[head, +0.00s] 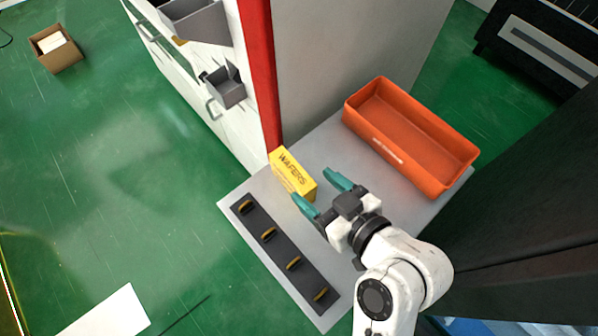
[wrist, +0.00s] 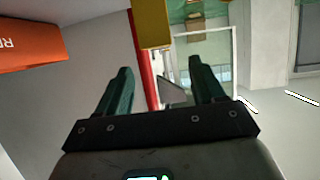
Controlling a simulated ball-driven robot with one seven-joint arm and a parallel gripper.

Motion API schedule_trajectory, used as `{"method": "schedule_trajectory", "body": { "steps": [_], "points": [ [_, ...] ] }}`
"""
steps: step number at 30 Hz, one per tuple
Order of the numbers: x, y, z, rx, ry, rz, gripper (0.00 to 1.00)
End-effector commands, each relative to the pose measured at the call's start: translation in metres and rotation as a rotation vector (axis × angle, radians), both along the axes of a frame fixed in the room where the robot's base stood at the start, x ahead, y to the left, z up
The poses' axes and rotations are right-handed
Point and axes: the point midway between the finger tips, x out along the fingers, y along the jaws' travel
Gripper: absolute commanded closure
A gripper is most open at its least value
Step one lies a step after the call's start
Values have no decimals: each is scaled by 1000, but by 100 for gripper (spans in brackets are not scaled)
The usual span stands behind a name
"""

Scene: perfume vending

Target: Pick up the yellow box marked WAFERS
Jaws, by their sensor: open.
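The yellow box marked WAFERS (head: 291,174) stands on the grey table near the red-edged wall panel in the head view. In the wrist view the yellow box (wrist: 152,24) shows at the top, beyond and between the fingers, cut off by the frame's edge. My gripper (head: 316,187) has teal fingers, is open and empty, and is just to the right of the box in the head view. The fingers also show in the wrist view (wrist: 158,78). I cannot tell whether a finger touches the box.
An orange bin (head: 410,138) sits on the table (head: 243,194) at the right. A dark rack with yellow pieces (head: 281,252) lies along the left front edge. A red-edged panel (head: 262,75) rises behind the box. Open green floor lies to the left.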

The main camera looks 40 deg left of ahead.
Motion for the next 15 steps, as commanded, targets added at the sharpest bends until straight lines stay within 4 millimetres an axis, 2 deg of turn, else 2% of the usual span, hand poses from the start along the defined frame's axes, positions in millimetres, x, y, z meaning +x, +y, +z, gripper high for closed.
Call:
{"method": "schedule_trajectory", "body": {
  "steps": [3, 11, 15],
  "points": [
    [2, 18, -6, -2, 2, 1, 32],
    [5, 35, -15, -3, 1, 0, 32],
    [6, 51, -23, -4, 3, 2, 32]
  ]
}}
